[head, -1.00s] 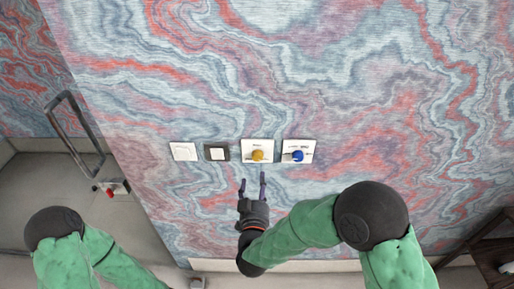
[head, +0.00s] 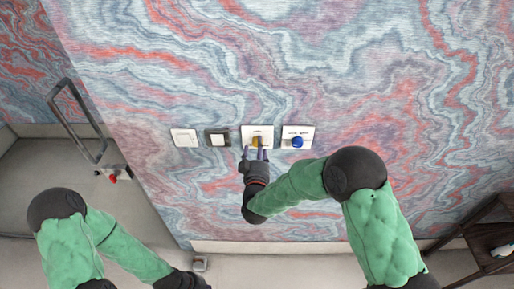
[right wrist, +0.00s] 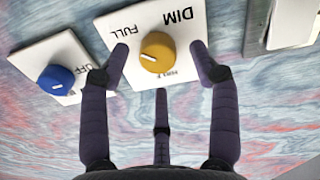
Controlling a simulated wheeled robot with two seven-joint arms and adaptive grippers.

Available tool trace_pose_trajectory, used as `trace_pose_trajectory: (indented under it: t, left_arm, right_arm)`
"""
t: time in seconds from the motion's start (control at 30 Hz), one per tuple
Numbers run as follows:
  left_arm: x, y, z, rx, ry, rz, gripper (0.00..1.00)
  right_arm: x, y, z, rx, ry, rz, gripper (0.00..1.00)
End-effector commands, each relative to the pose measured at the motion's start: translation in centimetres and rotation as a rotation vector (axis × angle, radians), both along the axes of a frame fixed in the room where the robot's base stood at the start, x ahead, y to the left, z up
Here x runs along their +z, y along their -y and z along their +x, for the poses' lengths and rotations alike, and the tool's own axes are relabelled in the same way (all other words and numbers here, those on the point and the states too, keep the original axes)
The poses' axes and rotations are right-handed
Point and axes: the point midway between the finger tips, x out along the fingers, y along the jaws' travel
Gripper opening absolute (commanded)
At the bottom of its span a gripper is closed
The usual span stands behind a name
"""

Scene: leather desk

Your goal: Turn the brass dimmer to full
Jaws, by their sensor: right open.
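The brass dimmer (head: 256,140) is a yellow knob on a white wall plate. In the right wrist view the knob (right wrist: 157,52) sits on a plate (right wrist: 183,12) lettered DIM, with FULL on one side and a partly hidden word below. My right gripper (head: 254,150) is open in front of the dimmer. In the right wrist view its fingertips (right wrist: 159,50) stand on either side of the knob, apart from it, with a third finger below. My left arm is at the lower left of the head view, and its gripper is not clearly seen.
A blue knob (head: 297,142) on a white plate is just right of the dimmer. A dark-framed switch (head: 217,138) and a white switch (head: 184,138) are to its left. A dark shelf (head: 490,238) stands at the lower right. The wall above is clear.

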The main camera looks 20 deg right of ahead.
Motion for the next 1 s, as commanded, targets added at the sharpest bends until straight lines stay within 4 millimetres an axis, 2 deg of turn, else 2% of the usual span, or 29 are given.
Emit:
trace_pose_trajectory:
  t: [0.13, 0.4, 0.43, 0.6, 0.63, 0.83, 1.0]
  left_arm:
    - [0.0, 0.0, 0.0, 0.0, 0.0, 0.0, 0.0]
    - [0.0, 0.0, 0.0, 0.0, 0.0, 0.0, 0.0]
    - [0.0, 0.0, 0.0, 0.0, 0.0, 0.0, 0.0]
    - [0.0, 0.0, 0.0, 0.0, 0.0, 0.0, 0.0]
    - [0.0, 0.0, 0.0, 0.0, 0.0, 0.0, 0.0]
    - [-0.1, 0.0, 0.0, 0.0, 0.0, 0.0, 0.0]
    - [-1.1, 0.0, 0.0, 0.0, 0.0, 0.0, 0.0]
  right_arm:
    - [0.0, 0.3, 0.8, -0.001, -0.001, 0.0, 0.62]
    - [0.0, 0.3, 0.9, 0.0, -0.001, 0.0, 0.62]
    - [0.0, 0.3, 0.9, 0.0, -0.001, 0.0, 0.59]
    - [0.0, 0.3, 0.9, 0.0, 0.0, 0.0, 0.11]
    - [0.0, 0.3, 0.9, 0.0, 0.001, 0.0, 0.07]
    - [0.1, 0.3, 0.9, 0.0, 0.005, 0.004, 0.07]
    - [0.1, 0.2, 1.0, 0.002, 0.026, 0.06, 0.07]
